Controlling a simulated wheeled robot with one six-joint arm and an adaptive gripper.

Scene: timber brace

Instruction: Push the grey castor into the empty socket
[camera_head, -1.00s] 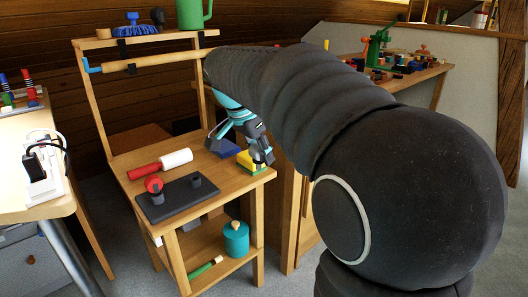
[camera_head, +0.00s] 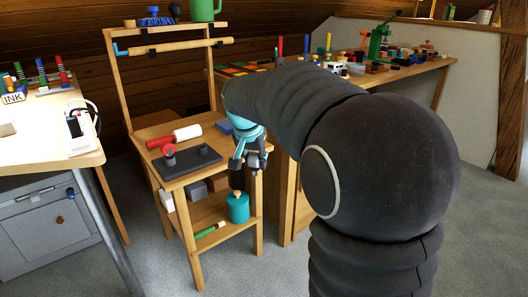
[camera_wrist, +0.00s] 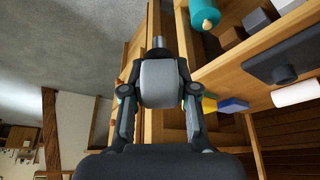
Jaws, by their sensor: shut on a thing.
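My gripper (camera_wrist: 160,102) is shut on the grey castor (camera_wrist: 160,82), a broad grey wheel with a metal stem pointing away from the wrist. In the head view my gripper (camera_head: 238,170) is at the small wooden table's right front edge, with the castor dark and hard to make out. A dark plate (camera_head: 195,164) lies on the table to the gripper's left, with a red round part (camera_head: 168,150) and a dark raised stub on it. The plate also shows in the wrist view (camera_wrist: 285,50). I cannot tell which opening is the empty socket.
A red and white roller (camera_head: 185,134) and a blue block (camera_head: 224,126) lie on the tabletop. A yellow block (camera_wrist: 209,103) is beside the blue one. A teal canister (camera_head: 238,207) stands on the lower shelf. Grey floor in front is open.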

